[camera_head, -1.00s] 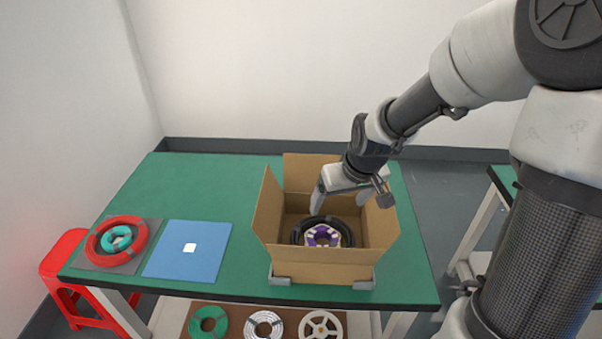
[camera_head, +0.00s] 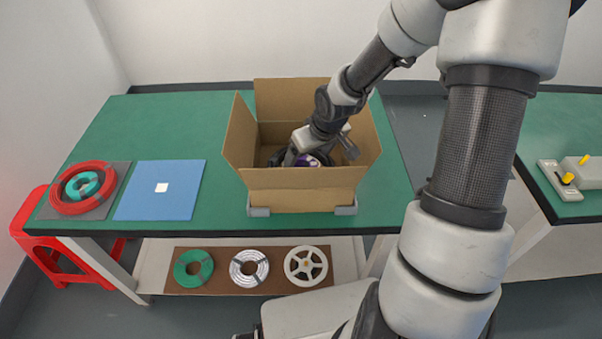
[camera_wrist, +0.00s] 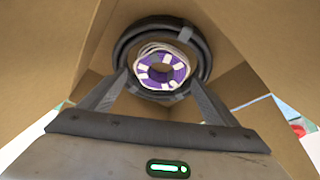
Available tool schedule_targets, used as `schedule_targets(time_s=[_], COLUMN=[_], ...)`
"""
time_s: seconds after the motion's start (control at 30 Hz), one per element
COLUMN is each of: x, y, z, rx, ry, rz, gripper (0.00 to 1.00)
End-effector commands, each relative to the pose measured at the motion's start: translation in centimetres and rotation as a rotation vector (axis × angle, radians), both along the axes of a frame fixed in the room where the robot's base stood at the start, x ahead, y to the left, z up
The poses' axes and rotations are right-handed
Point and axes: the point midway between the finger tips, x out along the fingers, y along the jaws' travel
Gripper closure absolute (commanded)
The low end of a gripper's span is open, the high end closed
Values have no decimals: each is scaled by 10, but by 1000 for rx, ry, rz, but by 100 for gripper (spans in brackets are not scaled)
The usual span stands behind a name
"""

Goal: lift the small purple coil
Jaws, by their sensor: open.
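The small purple coil (camera_wrist: 160,70), with white bands, lies inside the larger black coil (camera_wrist: 207,55) on the floor of the open cardboard box (camera_head: 302,182). In the head view the purple coil (camera_head: 306,161) is partly hidden by the box's front wall and my gripper. My gripper (camera_head: 318,158) is down inside the box, tilted. In the wrist view my gripper (camera_wrist: 158,85) is open, with its fingers spread left and right of the purple coil's near side. I cannot tell whether the fingertips touch the coils.
The box walls stand close around my gripper. On the green table (camera_head: 150,118) lie a blue board (camera_head: 145,200) with a white square and a red coil (camera_head: 65,203) around a teal coil (camera_head: 83,186). Several coils lie on the shelf below. A second table stands at right.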

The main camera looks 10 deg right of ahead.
Motion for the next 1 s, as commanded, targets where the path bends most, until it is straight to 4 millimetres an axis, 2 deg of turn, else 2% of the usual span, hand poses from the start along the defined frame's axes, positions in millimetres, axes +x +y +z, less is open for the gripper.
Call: schedule_targets(time_s=[0.3,0.63,0.67,0.87,1.0], x=[18,22,22,22,22], y=[11,11,11,11,11], z=[-40,-45,-45,-45,-45], rx=[1,0,0,0,0], ry=[1,0,0,0,0], rz=[3,0,0,0,0], gripper=[17,17,19,51,51])
